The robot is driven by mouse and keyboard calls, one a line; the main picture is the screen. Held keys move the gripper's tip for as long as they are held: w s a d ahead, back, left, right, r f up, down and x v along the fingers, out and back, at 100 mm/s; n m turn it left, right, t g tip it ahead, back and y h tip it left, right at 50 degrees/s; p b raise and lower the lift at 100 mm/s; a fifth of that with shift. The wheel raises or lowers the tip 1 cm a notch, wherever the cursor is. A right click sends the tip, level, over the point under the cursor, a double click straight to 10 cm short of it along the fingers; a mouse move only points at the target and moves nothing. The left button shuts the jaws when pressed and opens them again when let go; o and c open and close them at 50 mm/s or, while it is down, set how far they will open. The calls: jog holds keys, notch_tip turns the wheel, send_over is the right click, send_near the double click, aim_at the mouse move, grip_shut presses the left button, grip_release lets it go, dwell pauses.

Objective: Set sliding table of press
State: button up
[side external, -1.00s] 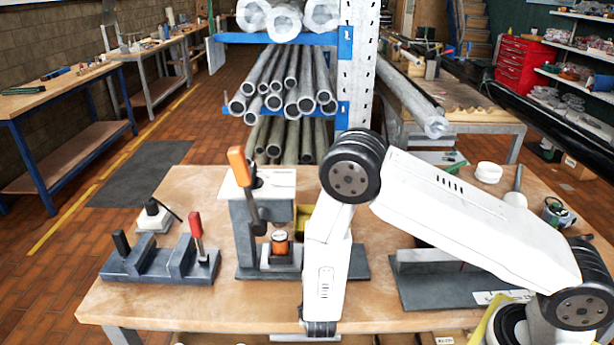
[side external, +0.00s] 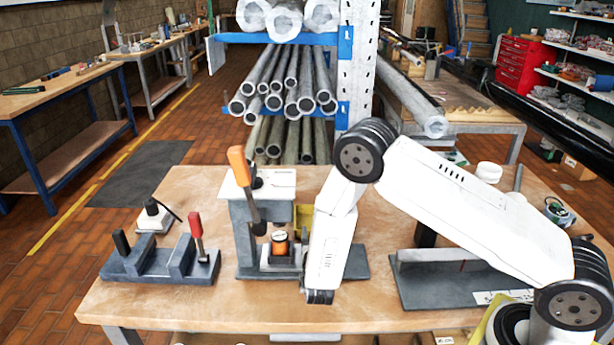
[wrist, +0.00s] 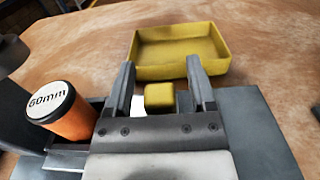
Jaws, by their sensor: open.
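The press (side external: 243,225) has a grey frame, a white top and an orange-handled lever, and stands on the bench. Its sliding table (side external: 268,255) is low in the press, at an orange cylinder (side external: 280,243). In the wrist view this cylinder (wrist: 62,108) has a white top marked "60mm" and stands left of my gripper. My gripper (wrist: 161,75) is open, with one finger on each side of a small yellow block (wrist: 159,96). Gaps show on both sides of the block. What the block is fixed to is hidden. In the side view my arm hides the gripper.
A yellow tray (wrist: 180,70), empty, lies just beyond my fingertips on the bench. A grey fixture with a red-handled lever (side external: 160,262) stands left of the press. A grey plate with an upright rail (side external: 440,285) lies to the right. Bare bench (side external: 200,310) shows at the front.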

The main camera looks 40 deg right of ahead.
grip_shut()
dwell(1.4)
